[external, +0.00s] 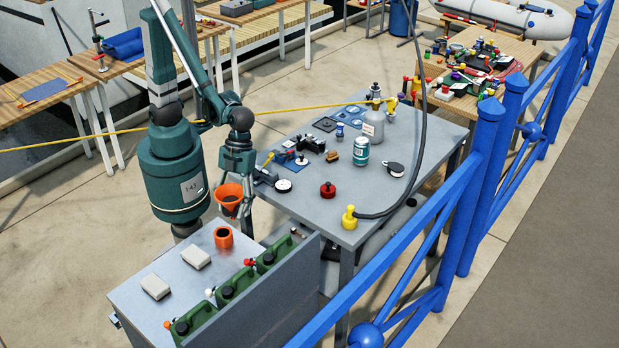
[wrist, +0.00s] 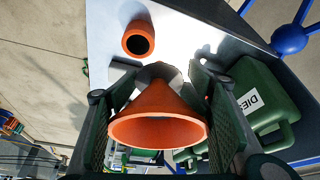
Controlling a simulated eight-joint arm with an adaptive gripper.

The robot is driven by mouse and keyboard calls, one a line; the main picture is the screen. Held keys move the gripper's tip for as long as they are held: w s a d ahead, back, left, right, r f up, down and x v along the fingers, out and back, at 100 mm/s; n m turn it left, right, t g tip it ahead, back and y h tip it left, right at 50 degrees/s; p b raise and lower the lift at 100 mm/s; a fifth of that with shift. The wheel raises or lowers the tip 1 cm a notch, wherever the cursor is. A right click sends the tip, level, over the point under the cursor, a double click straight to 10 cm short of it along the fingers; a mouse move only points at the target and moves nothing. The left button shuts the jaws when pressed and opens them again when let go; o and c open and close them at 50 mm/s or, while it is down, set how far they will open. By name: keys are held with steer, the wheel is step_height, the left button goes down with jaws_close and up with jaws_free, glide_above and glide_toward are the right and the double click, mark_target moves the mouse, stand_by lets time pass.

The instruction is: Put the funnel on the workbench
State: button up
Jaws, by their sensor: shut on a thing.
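An orange funnel (external: 229,193) is held in my gripper (external: 236,180), above the low grey metal cabinet. In the wrist view the funnel (wrist: 158,128) sits between the two dark green fingers of my gripper (wrist: 160,90), its wide rim facing the camera. The fingers are shut on it. The grey-topped workbench (external: 311,228) stands to the right of the gripper, with a bare patch along its near side. I take this grey table for the workbench; a wooden table (external: 530,55) stands behind it.
An orange cylindrical holder (external: 223,237) stands on the cabinet (external: 140,310) below the funnel. Green jerrycans (external: 236,285) line the cabinet's right side. The workbench carries a teal can (external: 361,152), a red item (external: 327,190) and a yellow fitting (external: 349,218) with a dark hose. A blue railing (external: 480,190) runs at right.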

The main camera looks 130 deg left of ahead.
steer(key=w+a+r+n+t+p, duration=0.1)
steer(key=w+a+r+n+p, duration=0.1)
steer(key=w+a, duration=0.75)
steer(key=w+a+r+n+t+p, duration=0.1)
steer(key=w+a+r+n+p, duration=0.1)
steer(key=w+a, duration=0.75)
steer(key=w+a+n+y+p, duration=0.1)
steer(key=w+a+n+p, duration=0.1)
steer(key=a, duration=1.1)
steer(key=w+a+r+n+y+p, duration=0.1)
steer(key=w+a+n+p, duration=0.1)
steer(key=a, duration=1.1)
steer(key=shift+w+r+t, duration=0.15)
steer(key=shift+w+t, duration=0.15)
steer(key=shift+w, duration=0.6)
steer(key=shift+f, duration=3.15)
steer(key=shift+f, duration=1.85)
steer(key=shift+f+b, duration=0.1)
steer(key=shift+b, duration=0.25)
